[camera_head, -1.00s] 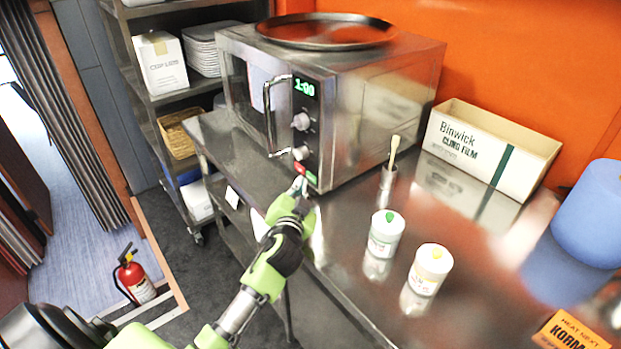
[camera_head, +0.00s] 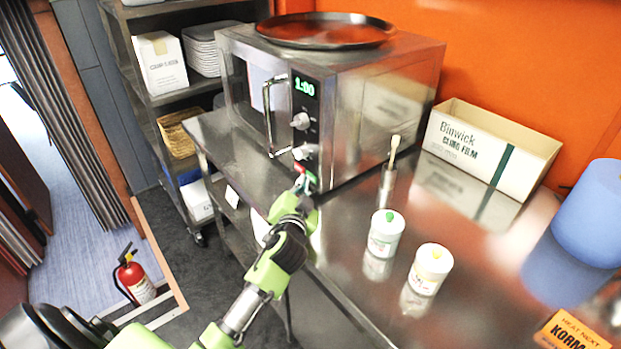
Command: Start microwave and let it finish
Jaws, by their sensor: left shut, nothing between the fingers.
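A steel microwave (camera_head: 385,110) stands on the steel counter with its door shut. Its green display (camera_head: 304,86) reads 1:00. Two round knobs sit below the display, and a bar handle (camera_head: 268,118) runs down the door. At the bottom of the panel are a red and a green button; the green button (camera_head: 311,177) shows just right of my left gripper. My left gripper (camera_head: 302,184) is shut and empty, its tips at the lower panel, covering part of the red button. I cannot tell whether the tips touch a button. My right gripper is not in view.
A round dark tray (camera_head: 325,28) lies on top of the microwave. On the steel counter (camera_head: 340,250) stand a brush in a metal cup (camera_head: 387,185), two white tubs (camera_head: 385,232), a cling film box (camera_head: 487,150) and a blue roll (camera_head: 590,215). A shelf rack is at left.

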